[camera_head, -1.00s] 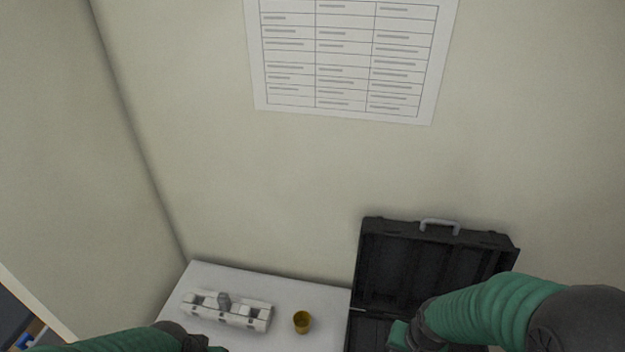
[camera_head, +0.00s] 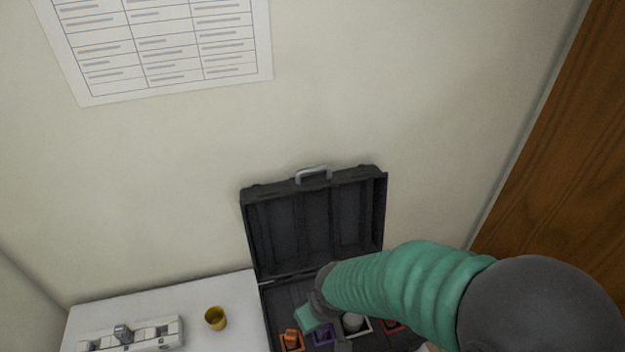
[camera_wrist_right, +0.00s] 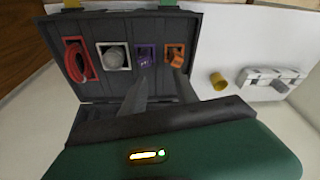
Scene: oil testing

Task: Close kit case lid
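The black kit case stands open on the table, with its lid (camera_head: 315,225) upright against the wall side and a grey handle (camera_head: 313,175) on the lid's top edge. The case base (camera_wrist_right: 180,22) holds a red ring (camera_wrist_right: 77,60), a grey round item (camera_wrist_right: 114,56), a purple item (camera_wrist_right: 146,56) and an orange item (camera_wrist_right: 174,54) in framed slots. My right gripper (camera_wrist_right: 160,90) is open and empty, its fingers spread over the base near the purple and orange items. In the head view it is in front of the lid, partly hidden by my arm. My left gripper is out of view.
A yellow cup (camera_head: 215,318) stands on the white table (camera_head: 170,303) left of the case. A white rack (camera_head: 130,336) lies further left. A wall with a printed sheet (camera_head: 165,40) rises behind, and a brown wooden panel (camera_head: 565,150) stands at the right.

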